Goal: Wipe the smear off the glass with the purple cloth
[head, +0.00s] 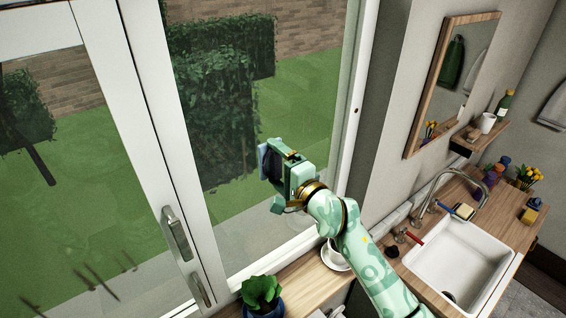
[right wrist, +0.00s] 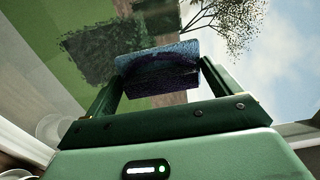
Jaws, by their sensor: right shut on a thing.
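My right gripper (head: 272,172) is shut on the purple cloth (head: 264,160), a bluish-purple folded pad, in front of the right window pane (head: 300,110). In the right wrist view the cloth (right wrist: 157,72) sits between the two green fingers, with the glass beyond it. I cannot tell whether the cloth touches the glass. No smear is clearly visible on the right pane. Several dark slanted streaks (head: 102,281) show at the lower left pane; I cannot tell whether they are on the glass or outside. My left gripper is not in view.
A window handle (head: 177,234) sticks out from the white frame left of my gripper. A potted plant (head: 262,292) and a white cup on a saucer (head: 335,257) stand below on the wooden top. A sink (head: 455,262) and a mirror (head: 452,80) are at the right.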

